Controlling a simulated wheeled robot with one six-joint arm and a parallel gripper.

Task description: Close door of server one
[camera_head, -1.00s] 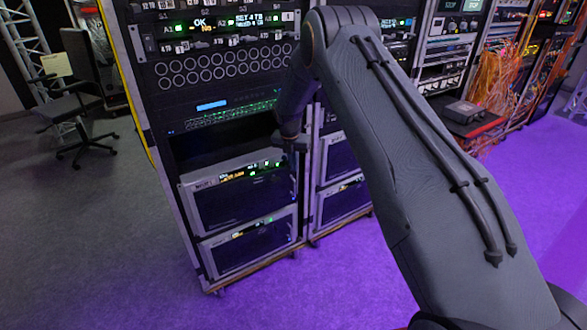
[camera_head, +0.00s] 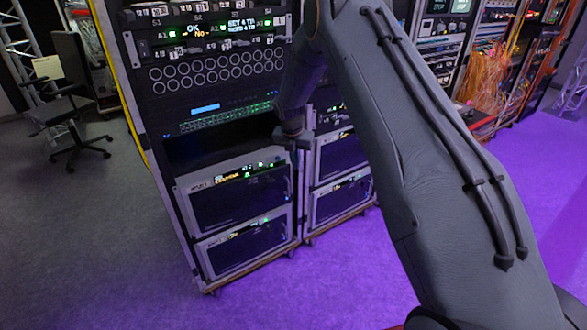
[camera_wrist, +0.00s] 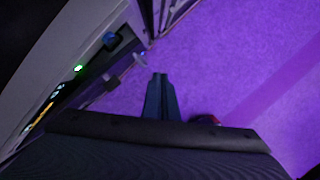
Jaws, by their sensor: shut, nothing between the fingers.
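Two server units with dark fronts in pale frames sit low in the near rack: an upper one (camera_head: 240,200) and a lower one (camera_head: 246,247). I cannot read which is server one, and I cannot tell how far either door stands from its frame. My gripper (camera_head: 293,143) is at the upper right corner of the upper unit; contact is not clear. In the wrist view my gripper (camera_wrist: 158,80) has its fingers together, with nothing between them, over purple floor. Left of it is a pale unit edge with a green light (camera_wrist: 78,68) and a dark blue catch (camera_wrist: 112,40).
A second rack with similar units (camera_head: 342,160) stands just to the right. Above the upper unit is a dark open bay (camera_head: 215,147). An office chair (camera_head: 75,120) stands far left. Orange cables (camera_head: 485,75) hang at the far right. The floor in front (camera_head: 110,270) is clear.

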